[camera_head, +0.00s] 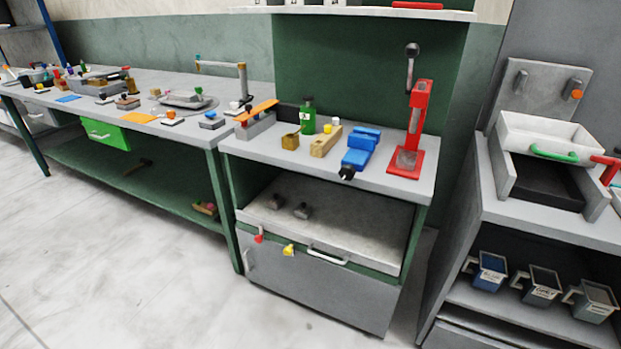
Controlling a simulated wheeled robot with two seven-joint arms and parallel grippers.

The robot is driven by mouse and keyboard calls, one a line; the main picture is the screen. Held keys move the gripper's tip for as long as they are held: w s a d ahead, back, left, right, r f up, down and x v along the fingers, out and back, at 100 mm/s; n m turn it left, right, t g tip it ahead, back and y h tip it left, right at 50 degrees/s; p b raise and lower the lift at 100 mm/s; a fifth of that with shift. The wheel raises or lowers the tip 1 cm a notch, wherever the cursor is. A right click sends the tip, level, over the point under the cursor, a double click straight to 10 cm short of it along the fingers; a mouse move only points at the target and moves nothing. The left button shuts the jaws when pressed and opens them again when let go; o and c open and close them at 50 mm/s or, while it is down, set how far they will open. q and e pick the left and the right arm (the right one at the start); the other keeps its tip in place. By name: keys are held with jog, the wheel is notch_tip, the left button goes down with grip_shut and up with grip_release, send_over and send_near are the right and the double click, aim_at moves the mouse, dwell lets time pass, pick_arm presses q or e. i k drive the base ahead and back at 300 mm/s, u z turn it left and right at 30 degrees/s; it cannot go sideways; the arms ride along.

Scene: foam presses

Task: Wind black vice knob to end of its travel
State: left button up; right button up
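A blue vice (361,147) sits on the grey top of the middle bench, near its front edge. Its black knob (346,173) is at the front end of the vice and sticks out at the bench edge. The vice's jaws are too small here to tell how far apart they are. Neither of my grippers shows in the head view.
A red press (410,130) with a raised lever stands right of the vice. A wooden block (326,141) and a green bottle (307,116) stand left of it. Below is a drawer with a white handle (327,257). The floor (150,270) in front is clear.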

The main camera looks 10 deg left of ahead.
aim_at(347, 172)
jog(key=u, duration=0.2)
jog(key=k, duration=0.3)
jog(key=u, duration=0.9)
jog(key=i, duration=0.9)
jog(key=z, duration=0.8)
jog(key=i, duration=0.7)
jog(key=z, duration=0.75)
